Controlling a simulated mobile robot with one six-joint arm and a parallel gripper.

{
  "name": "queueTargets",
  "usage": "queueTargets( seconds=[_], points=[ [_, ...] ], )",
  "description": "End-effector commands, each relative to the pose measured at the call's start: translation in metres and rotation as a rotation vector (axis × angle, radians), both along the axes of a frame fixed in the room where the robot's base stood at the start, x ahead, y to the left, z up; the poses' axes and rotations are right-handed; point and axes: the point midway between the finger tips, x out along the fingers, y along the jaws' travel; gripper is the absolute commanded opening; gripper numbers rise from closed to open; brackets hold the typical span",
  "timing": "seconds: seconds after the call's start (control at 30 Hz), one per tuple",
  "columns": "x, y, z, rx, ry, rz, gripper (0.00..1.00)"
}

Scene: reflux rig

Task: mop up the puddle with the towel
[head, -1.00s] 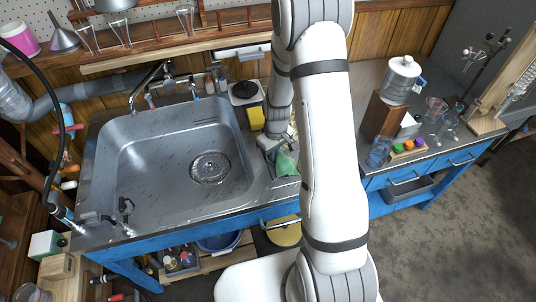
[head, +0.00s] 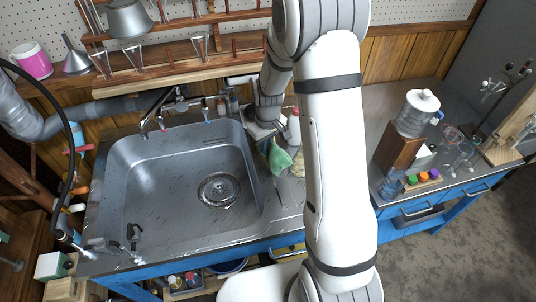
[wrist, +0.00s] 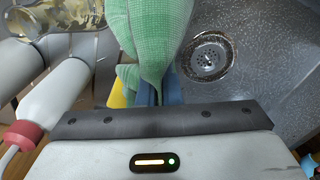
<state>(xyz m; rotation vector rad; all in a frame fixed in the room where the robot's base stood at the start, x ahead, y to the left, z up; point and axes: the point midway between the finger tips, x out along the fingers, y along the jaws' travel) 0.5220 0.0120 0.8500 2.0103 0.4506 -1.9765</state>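The green towel (head: 280,158) hangs from my gripper (head: 268,141) just right of the sink, over the counter strip behind my arm. In the wrist view the towel (wrist: 160,30) is bunched between the blue fingers (wrist: 158,93), and my gripper is shut on it. The towel hides most of the fingertips. It appears held up, though I cannot tell whether its lower end touches the counter. I cannot make out the puddle in either view; my arm hides part of the counter.
The steel sink (head: 180,185) with its drain (head: 219,190) lies left of the towel. A white bottle (head: 293,128) stands close by; white bottles also show in the wrist view (wrist: 60,92). At right are a water jug (head: 417,113) on a wooden stand, glassware and colored caps (head: 423,177).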

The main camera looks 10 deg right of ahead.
Motion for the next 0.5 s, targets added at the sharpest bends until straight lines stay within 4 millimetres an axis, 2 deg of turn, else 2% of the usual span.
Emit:
queueTargets(
  seconds=[0.03,0.1,0.5],
  points=[
    [-0.0008,-0.0004,0.0086,0.000,0.003,-0.001,0.00],
    [-0.0009,-0.0006,0.0133,0.000,0.004,-0.001,0.00],
    [-0.0007,-0.0013,0.0153,0.000,0.003,-0.003,0.00]
  ],
)
